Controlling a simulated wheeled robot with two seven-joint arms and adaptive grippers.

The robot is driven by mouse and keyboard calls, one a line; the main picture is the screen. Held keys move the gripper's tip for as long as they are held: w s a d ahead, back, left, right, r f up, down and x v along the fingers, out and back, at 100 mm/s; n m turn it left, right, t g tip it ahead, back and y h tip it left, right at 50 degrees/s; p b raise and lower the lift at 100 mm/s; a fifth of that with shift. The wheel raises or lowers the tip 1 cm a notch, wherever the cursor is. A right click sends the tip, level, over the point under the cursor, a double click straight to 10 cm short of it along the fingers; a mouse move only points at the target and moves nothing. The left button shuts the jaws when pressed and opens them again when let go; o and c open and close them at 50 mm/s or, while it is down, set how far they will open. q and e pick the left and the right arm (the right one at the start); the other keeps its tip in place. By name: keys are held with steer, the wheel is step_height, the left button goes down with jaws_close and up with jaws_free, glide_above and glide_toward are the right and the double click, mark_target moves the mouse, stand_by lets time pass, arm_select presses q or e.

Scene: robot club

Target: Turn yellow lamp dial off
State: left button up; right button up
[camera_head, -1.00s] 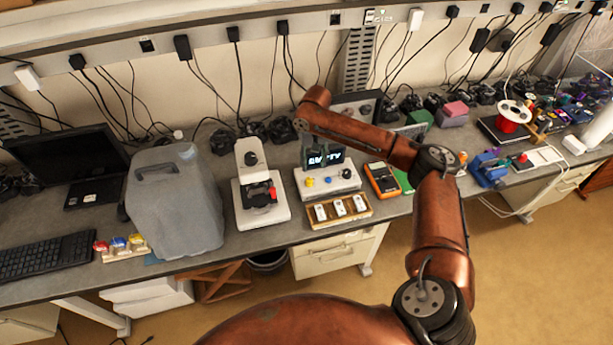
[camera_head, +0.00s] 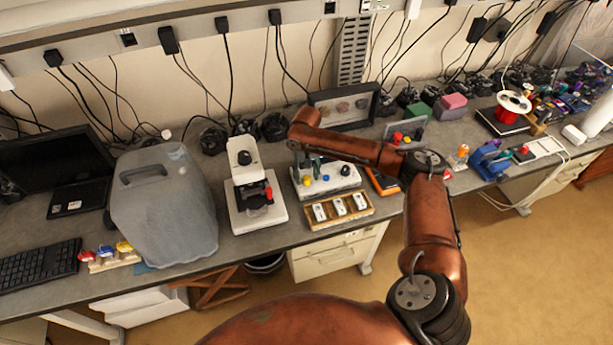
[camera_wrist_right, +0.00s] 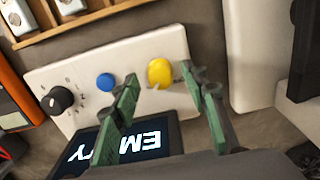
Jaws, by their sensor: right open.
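The white control box (camera_head: 333,189) stands on the bench and carries a yellow dial (camera_head: 307,181), a blue button and a black knob. In the right wrist view, the yellow dial (camera_wrist_right: 160,72) lies between the tips of my open right gripper (camera_wrist_right: 160,76), with the blue button (camera_wrist_right: 105,82) just left of the left finger. I cannot tell whether the fingers touch the dial. The black knob (camera_wrist_right: 57,100) is further left. The screen (camera_wrist_right: 125,142) reads "EMPTY", partly covered by a finger. In the head view, my right gripper (camera_head: 308,166) is small and dark above the box.
A wooden tray (camera_head: 342,222) with white switches lies in front of the box. An orange meter (camera_head: 380,183) is close on the right, partly under my arm.

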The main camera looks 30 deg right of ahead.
steer(key=shift+f, duration=0.25)
steer(key=shift+c, duration=0.7)
jaws_close()
